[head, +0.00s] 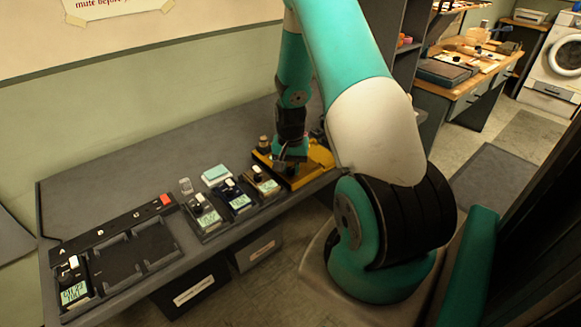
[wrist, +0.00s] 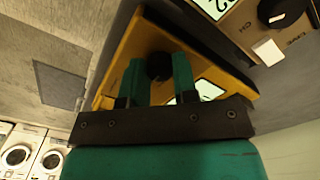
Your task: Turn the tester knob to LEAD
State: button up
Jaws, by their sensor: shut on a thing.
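The yellow tester (head: 315,172) stands at the right end of the grey bench. It also fills the middle of the wrist view (wrist: 118,62), with part of a pale screen (wrist: 208,89) showing beside my fingers. My gripper (head: 283,162) is down over the tester. In the wrist view its two green fingers (wrist: 157,72) stand either side of a round dark knob (wrist: 158,66) and are shut on it. The knob's markings, including LEAD, cannot be read, and my arm hides part of the tester in the head view.
Several handheld meters (head: 237,200) stand just left of the tester, close to my gripper. A black rack (head: 120,250) with lettered bays and a red block (head: 166,199) lies farther left. Labelled bins (head: 195,290) sit below the bench. The bench's back left is clear.

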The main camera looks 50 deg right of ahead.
aim_at(290, 169)
dwell(0.3)
jog(key=o, duration=0.9)
jog(key=shift+r, duration=0.1)
notch_tip(290, 169, up, 17)
jog(key=shift+r+b, duration=0.15)
jog(key=shift+b, duration=0.35)
